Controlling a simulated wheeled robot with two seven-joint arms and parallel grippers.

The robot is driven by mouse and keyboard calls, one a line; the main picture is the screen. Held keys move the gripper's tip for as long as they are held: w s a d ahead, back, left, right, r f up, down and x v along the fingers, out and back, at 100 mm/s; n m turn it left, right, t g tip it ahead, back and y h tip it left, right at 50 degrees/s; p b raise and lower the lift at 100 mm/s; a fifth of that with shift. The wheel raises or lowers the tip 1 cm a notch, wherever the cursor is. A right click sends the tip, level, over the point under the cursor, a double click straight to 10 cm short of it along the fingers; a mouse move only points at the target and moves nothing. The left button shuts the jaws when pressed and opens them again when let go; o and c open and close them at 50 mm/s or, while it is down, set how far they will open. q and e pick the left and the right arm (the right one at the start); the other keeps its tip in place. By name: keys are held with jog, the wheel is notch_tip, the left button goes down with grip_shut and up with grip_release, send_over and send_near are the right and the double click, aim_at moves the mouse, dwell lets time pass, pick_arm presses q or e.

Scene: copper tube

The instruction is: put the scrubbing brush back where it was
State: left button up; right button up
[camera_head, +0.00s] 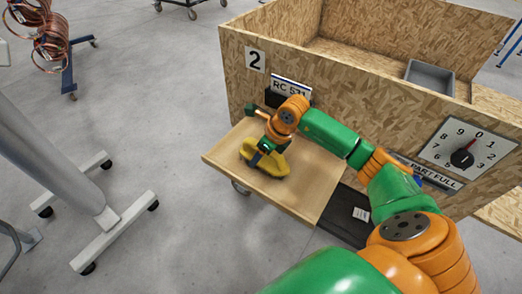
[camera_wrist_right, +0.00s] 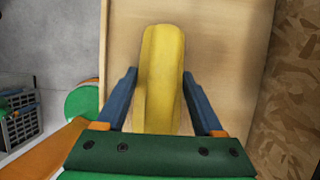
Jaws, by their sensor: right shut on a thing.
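The yellow scrubbing brush (camera_head: 268,159) is at the wooden shelf board (camera_head: 300,198) on the front of the chipboard crate. My right gripper (camera_head: 264,148) is over it, with its fingers on either side. In the right wrist view the brush (camera_wrist_right: 163,75) lies lengthwise between the two blue fingers of my right gripper (camera_wrist_right: 162,100), which is shut on it. Its lower end is hidden by the gripper body. I cannot tell whether the brush touches the board. My left gripper is not in view.
The chipboard crate (camera_head: 360,110) rises right behind the board, with a label holder (camera_head: 289,95) on its wall. A dark tray (camera_head: 345,215) lies to the right of the board. A grey stand (camera_head: 110,220) is at the left. Open floor (camera_head: 160,110) lies between.

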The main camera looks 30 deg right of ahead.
jog(key=shift+f, duration=0.1)
jog(key=o, duration=1)
jog(key=shift+f, duration=0.1)
jog(key=o, duration=0.4)
jog(key=shift+o, duration=0.2)
jog(key=shift+r, duration=0.25)
jog(key=shift+s+d+r, duration=0.1)
jog(key=shift+r, duration=0.25)
jog(key=b+v, duration=0.1)
jog(key=v, duration=1)
jog(key=shift+s+r, duration=0.1)
jog(key=shift+s, duration=0.05)
